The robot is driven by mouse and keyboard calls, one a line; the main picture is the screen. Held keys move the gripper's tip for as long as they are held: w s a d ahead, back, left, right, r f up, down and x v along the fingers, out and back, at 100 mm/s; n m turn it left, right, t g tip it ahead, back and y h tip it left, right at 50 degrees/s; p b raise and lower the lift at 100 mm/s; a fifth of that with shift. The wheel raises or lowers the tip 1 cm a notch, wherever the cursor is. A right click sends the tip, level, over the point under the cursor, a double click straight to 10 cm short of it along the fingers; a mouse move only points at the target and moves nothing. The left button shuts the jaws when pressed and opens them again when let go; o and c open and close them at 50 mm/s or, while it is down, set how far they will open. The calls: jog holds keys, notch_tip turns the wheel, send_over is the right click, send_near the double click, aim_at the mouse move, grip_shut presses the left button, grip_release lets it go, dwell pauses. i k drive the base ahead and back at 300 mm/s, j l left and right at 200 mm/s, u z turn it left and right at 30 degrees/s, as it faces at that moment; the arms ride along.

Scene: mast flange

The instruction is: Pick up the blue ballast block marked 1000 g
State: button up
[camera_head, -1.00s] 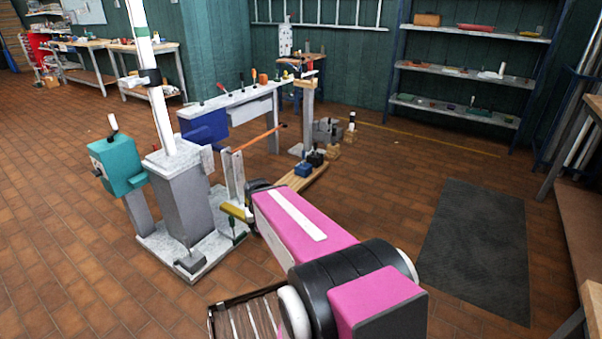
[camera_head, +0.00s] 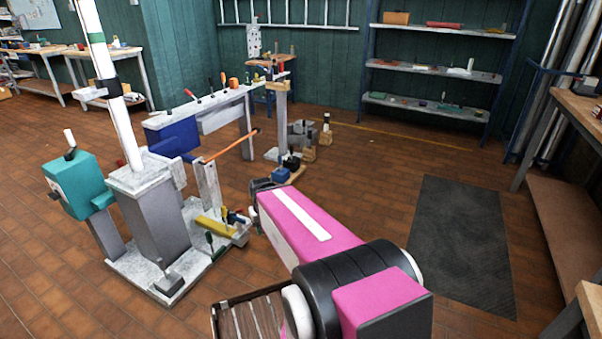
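A small blue block (camera_head: 281,175) with a dark top sits on the floor area beyond my pink arm, just in front of a black block (camera_head: 291,162). It appears to rest on a wooden plank (camera_head: 296,176), mostly hidden behind my arm. Its marking is too small to read. My arm reaches away from the camera toward the blocks, and its dark far joint shows just in front of and left of the blue block. My gripper is hidden beyond the arm, so its fingers and distance to the block cannot be seen.
A mast stand with a grey pedestal (camera_head: 157,220) and teal box (camera_head: 75,183) stands at left. A yellow part (camera_head: 213,225) lies on its base. A white-topped bench (camera_head: 200,108) and grey blocks (camera_head: 300,134) stand behind. A dark mat (camera_head: 463,245) lies on clear floor at right.

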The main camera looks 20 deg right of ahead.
aim_at(280, 174)
jog(key=i+l+z, duration=0.25)
jog(key=z, duration=0.2)
jog(key=i+l+z, duration=0.2)
jog(key=i+z, duration=0.25)
jog(key=i+l+z, duration=0.1)
jog(key=z, duration=0.35)
jog(key=i+l+u, duration=0.1)
jog(key=i, duration=0.8)
jog(key=i+j+u, duration=0.1)
jog(key=i+u, duration=0.5)
jog(key=u, duration=0.2)
jog(key=i+u, duration=0.6)
jog(key=i, duration=0.2)
